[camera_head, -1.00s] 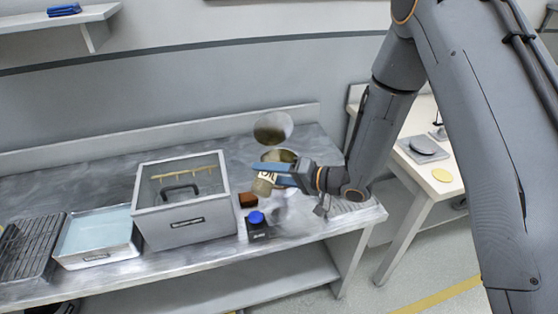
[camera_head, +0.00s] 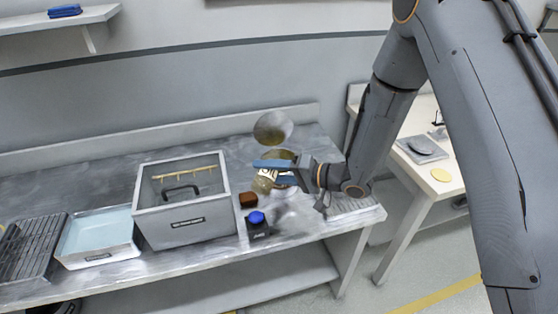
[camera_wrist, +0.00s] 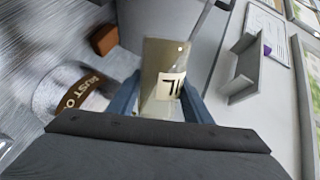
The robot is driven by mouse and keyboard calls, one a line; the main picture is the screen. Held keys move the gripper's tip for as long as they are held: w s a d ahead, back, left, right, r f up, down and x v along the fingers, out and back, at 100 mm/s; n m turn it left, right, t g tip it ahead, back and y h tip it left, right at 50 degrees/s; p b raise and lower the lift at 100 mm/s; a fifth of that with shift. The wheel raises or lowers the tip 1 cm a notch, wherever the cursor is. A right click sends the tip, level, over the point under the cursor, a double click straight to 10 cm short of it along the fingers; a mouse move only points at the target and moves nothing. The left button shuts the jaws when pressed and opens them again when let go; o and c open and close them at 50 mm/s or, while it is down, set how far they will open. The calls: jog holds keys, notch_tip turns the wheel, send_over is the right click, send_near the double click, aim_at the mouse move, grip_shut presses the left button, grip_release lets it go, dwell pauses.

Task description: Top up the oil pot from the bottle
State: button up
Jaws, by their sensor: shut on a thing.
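My gripper (camera_head: 284,172) is shut on the oil bottle (camera_head: 262,184), a yellowish clear bottle with a pale label with dark letters. I cannot see the pot's inside clearly, nor any oil flowing.
A brown block (camera_head: 248,200) and a blue-topped dark box (camera_head: 257,223) stand near the bottle. A side table (camera_head: 425,170) stands right.

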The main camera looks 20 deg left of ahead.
jog(key=shift+w+r, duration=0.1)
jog(key=shift+w, duration=0.05)
dwell(0.5)
jog(key=shift+s+f+n+b, duration=0.25)
jog(key=shift+f+n+b, duration=0.5)
jog(key=shift+f, duration=0.25)
jog(key=shift+w+r+n+t+p, duration=0.2)
jog(key=shift+r+n+t+p, duration=0.25)
jog(key=shift+r+n+t, duration=0.55)
jog(key=shift+w+g, duration=0.1)
jog(key=shift+g, duration=0.2)
jog(key=shift+r, duration=0.15)
